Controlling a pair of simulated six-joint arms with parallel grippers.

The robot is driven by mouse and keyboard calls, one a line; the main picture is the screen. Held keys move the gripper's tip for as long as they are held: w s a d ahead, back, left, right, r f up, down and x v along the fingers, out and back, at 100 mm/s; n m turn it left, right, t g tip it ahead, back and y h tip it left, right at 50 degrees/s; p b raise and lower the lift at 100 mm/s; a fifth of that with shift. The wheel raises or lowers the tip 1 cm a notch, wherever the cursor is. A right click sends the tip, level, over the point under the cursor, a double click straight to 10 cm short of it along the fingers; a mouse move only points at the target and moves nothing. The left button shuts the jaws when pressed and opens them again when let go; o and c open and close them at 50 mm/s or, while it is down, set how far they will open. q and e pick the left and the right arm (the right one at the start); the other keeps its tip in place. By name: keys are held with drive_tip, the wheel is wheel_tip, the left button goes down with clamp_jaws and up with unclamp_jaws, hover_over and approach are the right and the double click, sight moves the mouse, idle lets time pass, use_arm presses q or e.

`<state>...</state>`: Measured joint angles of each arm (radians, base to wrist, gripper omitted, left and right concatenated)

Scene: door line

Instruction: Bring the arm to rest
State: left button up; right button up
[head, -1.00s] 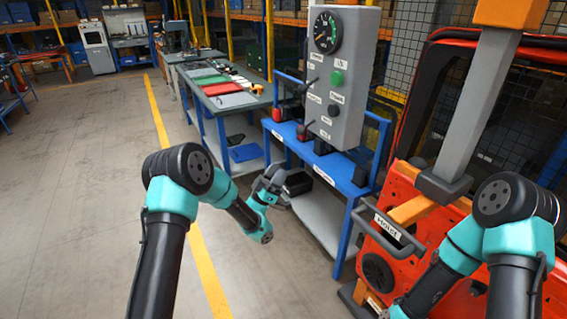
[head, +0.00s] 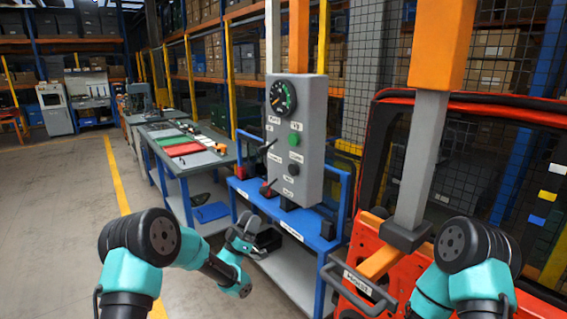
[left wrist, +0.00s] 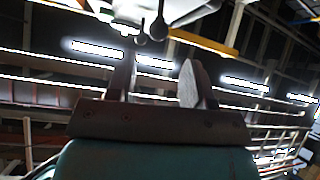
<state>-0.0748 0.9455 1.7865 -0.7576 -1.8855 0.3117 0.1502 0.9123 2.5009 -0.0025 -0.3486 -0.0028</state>
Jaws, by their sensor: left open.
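My left gripper (head: 246,228) is at the end of my left arm, in front of the blue bench in the head view. In the left wrist view its two fingers (left wrist: 158,78) stand apart with nothing between them, pointing up toward ceiling lights. My right arm comes in at the lower right of the head view. Its gripper is out of the picture.
A blue bench (head: 247,190) carries a grey control box (head: 312,150) with a gauge (head: 283,97). A red-orange door panel (head: 392,272) hangs from a hoist with a handle at right. A worktable (head: 205,161) stands behind. The floor (head: 60,220) at left is clear.

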sight(265, 192)
use_arm(q)
drive_tip(key=x, duration=1)
drive_tip(key=shift+f, duration=0.1)
